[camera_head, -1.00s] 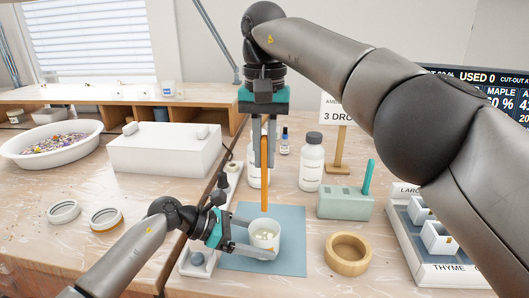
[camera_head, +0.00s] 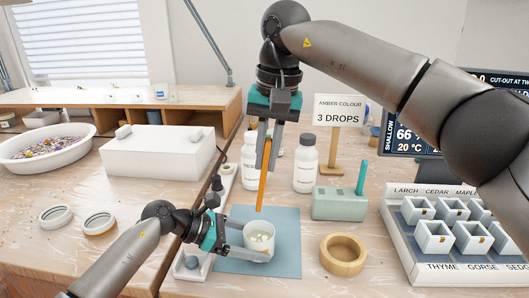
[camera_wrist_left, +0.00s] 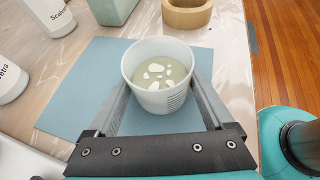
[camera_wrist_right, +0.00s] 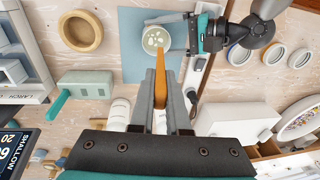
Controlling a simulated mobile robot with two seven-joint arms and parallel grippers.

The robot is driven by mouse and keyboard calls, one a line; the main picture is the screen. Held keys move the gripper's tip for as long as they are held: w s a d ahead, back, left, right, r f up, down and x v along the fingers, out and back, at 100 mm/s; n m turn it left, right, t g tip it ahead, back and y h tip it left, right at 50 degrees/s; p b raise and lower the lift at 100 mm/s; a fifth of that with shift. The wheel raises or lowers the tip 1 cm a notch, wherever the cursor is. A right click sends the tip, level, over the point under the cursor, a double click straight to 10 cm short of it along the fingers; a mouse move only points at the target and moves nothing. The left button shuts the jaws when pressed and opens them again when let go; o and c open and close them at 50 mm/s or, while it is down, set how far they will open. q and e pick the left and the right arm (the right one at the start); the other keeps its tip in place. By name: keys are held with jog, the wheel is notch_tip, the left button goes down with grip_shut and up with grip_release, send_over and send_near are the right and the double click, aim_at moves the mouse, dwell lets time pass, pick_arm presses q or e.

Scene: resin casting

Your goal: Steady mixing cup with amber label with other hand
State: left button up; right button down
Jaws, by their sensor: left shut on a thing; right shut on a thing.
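The mixing cup (camera_head: 259,239) is a whitish cup holding pale liquid with several white pieces in it. It stands upright on the blue mat (camera_head: 285,262). My left gripper (camera_head: 240,247) is shut around the cup's sides. The left wrist view shows the cup (camera_wrist_left: 158,77) between both fingers, with dark print on its side; no amber label is visible. My right gripper (camera_head: 268,140) is shut on an orange-brown stick (camera_head: 262,188), held tilted above the cup. In the right wrist view the stick (camera_wrist_right: 160,72) points toward the cup, its tip appearing near the rim.
A wooden ring (camera_head: 343,255) lies right of the mat. A green block (camera_head: 338,205) and white bottles (camera_head: 305,168) stand behind. A rack of small white cups (camera_head: 438,267) is at right. A white box (camera_head: 157,154) and a bowl (camera_head: 42,149) are at left.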

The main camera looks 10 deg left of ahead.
notch_tip(320, 180, down, 10)
jog(key=shift+f, duration=0.2)
dwell(0.8)
jog(key=shift+w, duration=0.15)
